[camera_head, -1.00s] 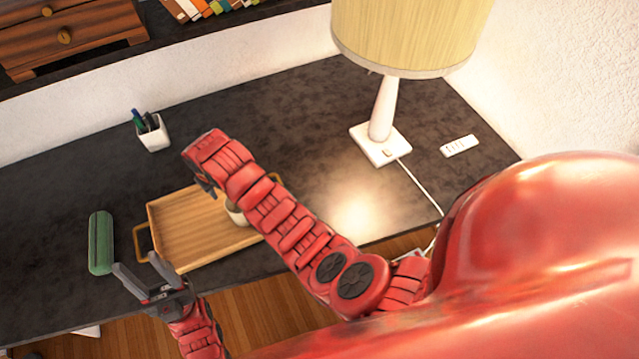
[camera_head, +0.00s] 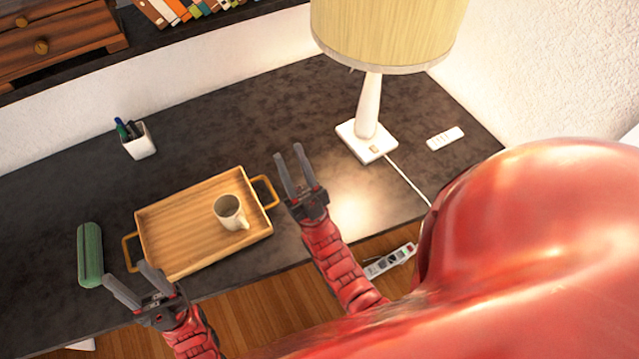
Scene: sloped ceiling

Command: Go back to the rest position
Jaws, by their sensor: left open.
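My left gripper (camera_head: 129,285) is open and empty at the front edge of the dark desk, just in front of the tray's left end. My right gripper (camera_head: 290,162) is open and empty, to the right of the tray's right handle. The wooden tray (camera_head: 180,233) lies on the desk with a handle at each end. A white mug (camera_head: 229,212) stands in the right part of the tray. Neither gripper holds anything.
A green case (camera_head: 90,255) lies left of the tray. A white pen cup (camera_head: 137,142) stands behind it. A lamp (camera_head: 366,140) and a white remote-like item (camera_head: 445,138) are at the back right. A power strip (camera_head: 390,261) lies below the desk's front edge.

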